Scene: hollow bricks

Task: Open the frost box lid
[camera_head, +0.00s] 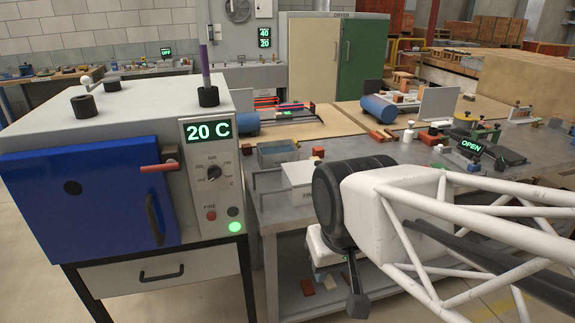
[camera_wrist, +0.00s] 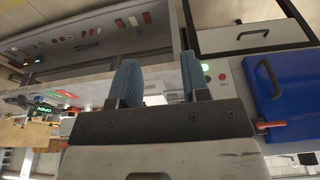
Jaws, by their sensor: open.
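The frost box (camera_head: 298,184) is a small white box at the front left edge of the grey bench, with part of a dark label showing on its front. Its pale lid (camera_head: 300,170) looks flat and shut. My dark round wrist joint and white arm cover its right side in the head view. My gripper (camera_wrist: 158,82) shows in the wrist view as two blue ribbed fingers, spread apart with nothing clearly held between them. In the head view the fingers are hard to make out below the wrist. A pale surface shows beyond the fingers; I cannot tell if it is the box.
A kiln with a blue door (camera_head: 85,200) and a 20 C display stands left of the bench, its red-tipped lever (camera_head: 160,167) jutting out. A grey tray (camera_head: 278,153) sits behind the box. Bricks and tools fill the bench's back. A shelf lies below.

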